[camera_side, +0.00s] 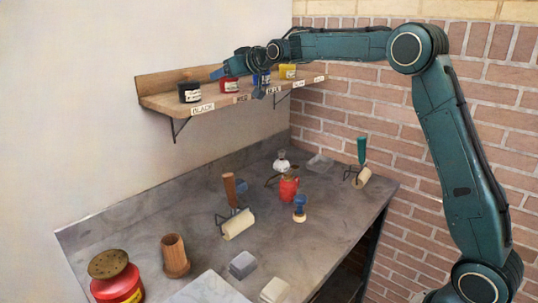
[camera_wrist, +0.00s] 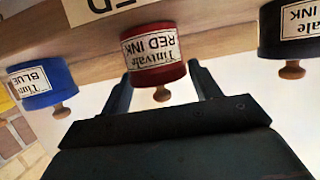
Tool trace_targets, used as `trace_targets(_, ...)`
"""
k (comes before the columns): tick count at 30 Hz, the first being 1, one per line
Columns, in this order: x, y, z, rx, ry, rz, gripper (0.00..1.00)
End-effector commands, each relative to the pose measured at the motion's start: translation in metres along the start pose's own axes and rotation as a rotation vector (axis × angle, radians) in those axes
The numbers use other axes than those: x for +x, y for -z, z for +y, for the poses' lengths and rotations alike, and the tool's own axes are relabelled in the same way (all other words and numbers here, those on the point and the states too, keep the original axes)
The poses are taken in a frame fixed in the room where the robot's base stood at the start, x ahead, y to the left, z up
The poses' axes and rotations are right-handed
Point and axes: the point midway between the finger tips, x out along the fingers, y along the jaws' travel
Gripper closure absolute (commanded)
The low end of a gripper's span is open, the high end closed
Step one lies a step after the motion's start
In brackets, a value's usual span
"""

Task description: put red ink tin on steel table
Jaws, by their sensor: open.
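The red ink tin (camera_side: 231,87) stands on the wooden wall shelf, between the black tin and the blue tin. In the wrist view, which looks upside down, the red ink tin (camera_wrist: 154,56) shows its cream label and a wooden knob. My gripper (camera_wrist: 160,78) is open, with one finger on each side of the red tin's lower part in that view. I cannot tell if the fingers touch it. In the side view my gripper (camera_side: 240,74) is at the shelf and partly covers the tins. The steel table (camera_side: 190,207) is the grey worktop below.
On the shelf (camera_side: 160,99) stand a black tin (camera_side: 190,92), a blue tin (camera_side: 262,78) and a yellow tin (camera_side: 287,71). The table holds a red can (camera_side: 117,282), a wooden pot (camera_side: 175,257), rollers (camera_side: 238,224) and a red bottle (camera_side: 289,188). Its left middle is clear.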

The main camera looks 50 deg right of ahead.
Motion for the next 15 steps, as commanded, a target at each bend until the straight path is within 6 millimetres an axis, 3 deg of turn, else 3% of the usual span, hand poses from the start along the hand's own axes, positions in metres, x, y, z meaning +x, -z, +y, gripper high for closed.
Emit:
trace_targets(4, -0.0002, 0.0001, 0.0, 0.0, 0.0, 0.0, 0.38)
trace_targets(10, -0.0002, 0.0001, 0.0, 0.0, 0.0, 0.0, 0.77)
trace_targets(12, -0.0008, 0.0016, 0.0, -0.001, 0.0, 0.004, 0.85)
trace_targets(15, -0.0008, 0.0017, 0.0, -0.001, 0.0, 0.004, 0.85)
